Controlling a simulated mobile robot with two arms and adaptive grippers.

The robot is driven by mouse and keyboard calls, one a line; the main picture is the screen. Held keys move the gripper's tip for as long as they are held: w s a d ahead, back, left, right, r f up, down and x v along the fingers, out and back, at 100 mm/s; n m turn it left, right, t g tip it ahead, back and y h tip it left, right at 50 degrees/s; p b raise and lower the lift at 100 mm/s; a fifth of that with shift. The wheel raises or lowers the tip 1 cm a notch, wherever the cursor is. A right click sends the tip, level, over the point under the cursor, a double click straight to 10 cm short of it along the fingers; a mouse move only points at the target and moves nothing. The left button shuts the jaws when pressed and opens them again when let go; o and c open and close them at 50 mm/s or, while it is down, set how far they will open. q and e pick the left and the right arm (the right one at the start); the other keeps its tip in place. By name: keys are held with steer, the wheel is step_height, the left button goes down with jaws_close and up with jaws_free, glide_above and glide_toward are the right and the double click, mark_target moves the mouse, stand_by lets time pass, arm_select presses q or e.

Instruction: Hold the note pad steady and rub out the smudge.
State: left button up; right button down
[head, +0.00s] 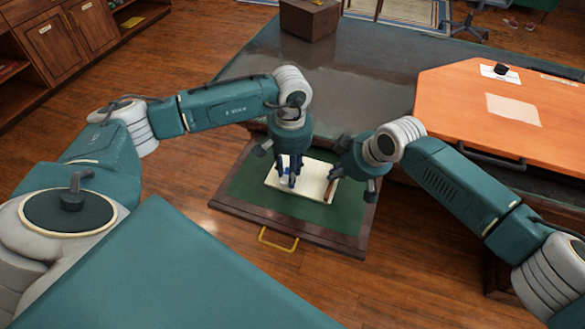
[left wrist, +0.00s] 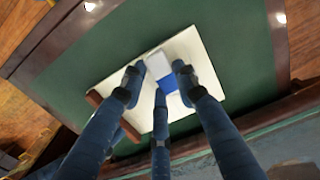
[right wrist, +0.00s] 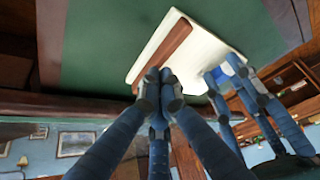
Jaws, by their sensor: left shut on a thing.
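The note pad (head: 310,180) lies on the green floor of a pulled-out drawer, cream-coloured with a red-brown strip along one edge (right wrist: 172,50). My left gripper (head: 290,182) is over the pad, shut on a white and blue eraser (left wrist: 158,65). The eraser is at the page, but I cannot tell if it touches. My right gripper (right wrist: 160,85) has its fingers together at the red-brown strip; whether they press on it is unclear. No smudge can be made out; the eraser and fingers cover part of the page.
The drawer (head: 240,200) has a dark wooden rim and a brass handle (head: 278,240) at its front. Green lining lies bare around the pad. The dark desk top (head: 370,75) is above and behind, with a wooden box (head: 309,18) and an orange board (head: 450,95) with papers.

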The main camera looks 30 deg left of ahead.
arm_select(q)
steer(key=shift+r, duration=2.1)
steer(key=shift+f, duration=2.65)
steer(key=shift+w+a+r, duration=0.1)
steer(key=shift+w+a, duration=0.1)
steer(key=shift+w, duration=0.75)
steer(key=shift+w+a, duration=0.2)
steer(key=shift+w, duration=0.75)
steer(key=shift+w+a, duration=0.2)
steer(key=shift+w, duration=0.6)
steer(key=shift+w+a, duration=0.2)
steer(key=shift+w, duration=0.55)
steer(key=shift+s+d+f, duration=0.1)
steer(key=shift+s+d, duration=0.05)
steer(key=shift+s, duration=0.55)
steer(key=shift+s+d+f, duration=0.1)
steer(key=shift+s+d, duration=0.1)
steer(key=shift+s, duration=0.5)
steer(key=shift+s+d+f, duration=0.1)
steer(key=shift+s+d, duration=0.05)
steer(key=shift+s, duration=0.55)
steer(key=shift+s+d, duration=0.2)
steer(key=shift+s, duration=0.55)
steer(key=shift+s+d, duration=0.15)
steer(key=shift+s, duration=0.6)
steer(key=shift+r, duration=0.15)
steer(key=shift+w+r, duration=0.2)
steer(key=shift+r, duration=2.55)
